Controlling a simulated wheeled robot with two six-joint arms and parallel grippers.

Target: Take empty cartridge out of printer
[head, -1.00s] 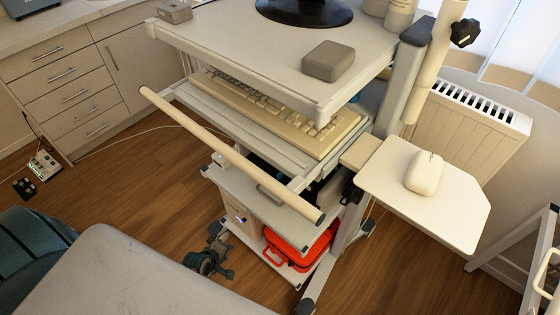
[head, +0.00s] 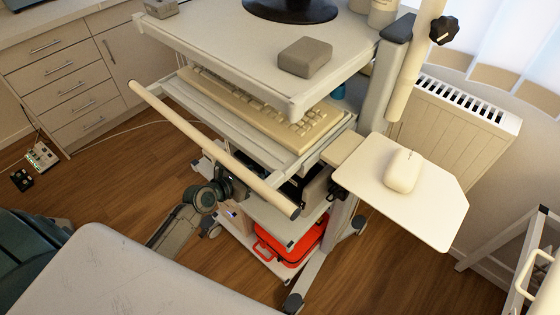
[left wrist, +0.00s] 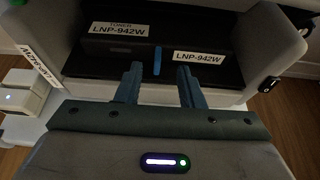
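In the left wrist view, the printer (left wrist: 268,42) is a pale housing with a dark open bay. Inside the bay is a dark cartridge-like part (left wrist: 195,70) with a white label reading LNP-942W and a small upright blue tab (left wrist: 157,62). I cannot tell whether it is empty. My left gripper (left wrist: 158,72) points into the front of the bay. Its two blue-grey fingers are apart, one on each side of the tab, with nothing visibly held. In the head view, my left gripper (head: 240,184) is at the cart under the handle bar, its tips hidden. My right gripper is not seen.
The cart's handle bar (head: 205,142) crosses above my left arm. A keyboard (head: 270,115) lies on the shelf above. A side tray (head: 435,205) carries a mouse (head: 403,170). A red case (head: 292,243) sits on the bottom shelf.

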